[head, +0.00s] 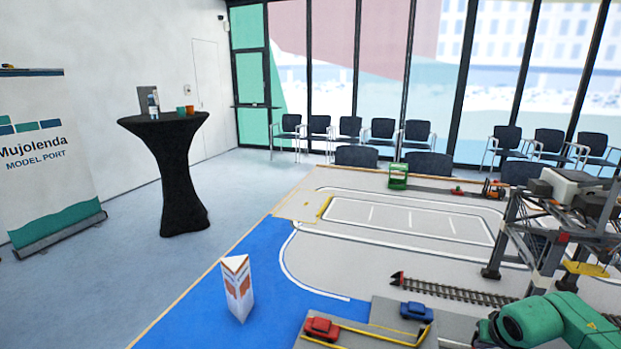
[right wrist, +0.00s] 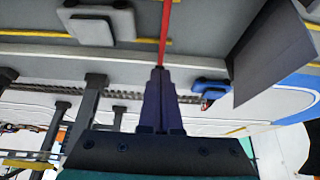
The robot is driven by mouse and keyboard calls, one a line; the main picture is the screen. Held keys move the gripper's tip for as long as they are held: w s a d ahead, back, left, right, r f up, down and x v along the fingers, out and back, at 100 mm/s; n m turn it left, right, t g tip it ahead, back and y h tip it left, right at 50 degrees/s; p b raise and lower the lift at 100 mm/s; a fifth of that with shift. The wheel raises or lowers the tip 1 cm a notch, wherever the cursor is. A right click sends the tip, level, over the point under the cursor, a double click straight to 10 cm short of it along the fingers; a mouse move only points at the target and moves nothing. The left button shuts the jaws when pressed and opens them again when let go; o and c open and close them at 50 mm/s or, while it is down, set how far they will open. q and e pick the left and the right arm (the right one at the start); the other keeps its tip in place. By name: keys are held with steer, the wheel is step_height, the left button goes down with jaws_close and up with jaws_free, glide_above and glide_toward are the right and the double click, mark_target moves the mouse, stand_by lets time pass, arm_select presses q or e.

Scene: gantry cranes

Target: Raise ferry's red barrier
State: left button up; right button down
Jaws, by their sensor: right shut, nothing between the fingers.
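The ferry (head: 385,312) is a grey deck with yellow lines at the bottom of the head view. A red car (head: 321,328) and a blue car (head: 415,311) stand on it. In the right wrist view a thin red bar, apparently the barrier (right wrist: 164,30), runs from the top edge down to my right gripper's tips. My right gripper (right wrist: 159,72) has its dark fingers together and empty; I cannot tell whether they touch the bar. In the head view my green right arm hides its fingers and the barrier. My left gripper is out of view.
A gantry crane (head: 555,215) stands close beyond my right arm, beside a rail track (head: 455,291). A white and orange three-sided sign (head: 237,287) stands on the blue water area (head: 250,256). The marked grey yard (head: 400,217) behind is mostly clear.

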steer(key=shift+w+d+b, duration=0.2)
steer(key=shift+w+b, duration=0.2)
steer(key=shift+w, duration=0.2)
steer(key=shift+w+d+b, duration=0.15)
steer(key=shift+w+b, duration=0.2)
steer(key=shift+w, duration=0.2)
steer(key=shift+w+d+f+b, duration=0.2)
steer(key=shift+w+f+b, duration=0.1)
steer(key=shift+w+b, duration=0.2)
steer(key=shift+w+d+f+b, duration=0.2)
steer(key=shift+w+f+b, duration=0.15)
steer(key=shift+w, duration=0.2)
step_height(320, 180, up, 10)
steer(key=w+d+p, duration=0.1)
steer(key=w+p, duration=0.1)
steer(key=p, duration=0.5)
steer(key=shift+w, duration=0.4)
